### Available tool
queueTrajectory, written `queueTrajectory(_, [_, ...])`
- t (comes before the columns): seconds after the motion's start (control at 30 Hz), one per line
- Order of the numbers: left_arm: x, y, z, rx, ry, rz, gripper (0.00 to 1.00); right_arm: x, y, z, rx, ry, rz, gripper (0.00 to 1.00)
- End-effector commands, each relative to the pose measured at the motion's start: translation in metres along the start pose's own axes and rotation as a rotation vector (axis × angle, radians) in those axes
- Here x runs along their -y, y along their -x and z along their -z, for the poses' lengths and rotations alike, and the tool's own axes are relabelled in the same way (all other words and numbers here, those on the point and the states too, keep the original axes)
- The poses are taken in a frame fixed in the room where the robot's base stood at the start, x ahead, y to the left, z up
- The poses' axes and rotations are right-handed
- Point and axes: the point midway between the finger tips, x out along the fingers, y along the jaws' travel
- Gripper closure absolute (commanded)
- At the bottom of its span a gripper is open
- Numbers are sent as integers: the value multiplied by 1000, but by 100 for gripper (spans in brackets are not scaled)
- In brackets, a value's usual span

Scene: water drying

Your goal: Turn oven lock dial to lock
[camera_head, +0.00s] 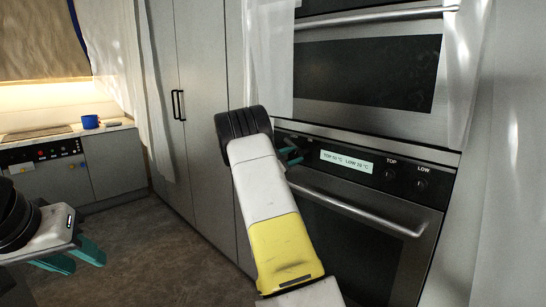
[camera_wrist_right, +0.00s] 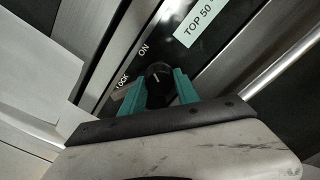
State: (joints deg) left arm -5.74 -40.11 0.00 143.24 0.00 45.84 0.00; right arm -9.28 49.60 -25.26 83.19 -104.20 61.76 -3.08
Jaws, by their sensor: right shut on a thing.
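The oven (camera_head: 350,210) is built in at the right of the head view, under an upper oven (camera_head: 370,75). Its black lock dial (camera_wrist_right: 157,80) shows in the right wrist view, with the labels ON and LOCK on the panel beside it. A short pale mark is on the dial; I cannot tell exactly which label it points to. My right gripper (camera_wrist_right: 158,92) is shut on the dial, one teal finger on each side. In the head view my right arm hides the dial. My left gripper (camera_head: 72,258) is open and empty at the lower left, far from the oven.
The oven panel has a lit display (camera_head: 346,161), a TOP knob (camera_head: 390,173) and a LOW knob (camera_head: 422,183). The oven handle (camera_head: 360,208) runs just below. Tall grey cabinets (camera_head: 195,140) stand left of the oven. A blue mug (camera_head: 90,122) is on the far counter. The floor (camera_head: 140,240) is clear.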

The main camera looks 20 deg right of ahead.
Motion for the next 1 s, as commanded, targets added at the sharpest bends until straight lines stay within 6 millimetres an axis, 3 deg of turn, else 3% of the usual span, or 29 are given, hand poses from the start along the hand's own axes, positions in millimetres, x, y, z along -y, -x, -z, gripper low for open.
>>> queueTrajectory(1.0, [0, 0, 0, 0, 0, 0, 64, 1, 0, 0, 0, -921, 1, 100])
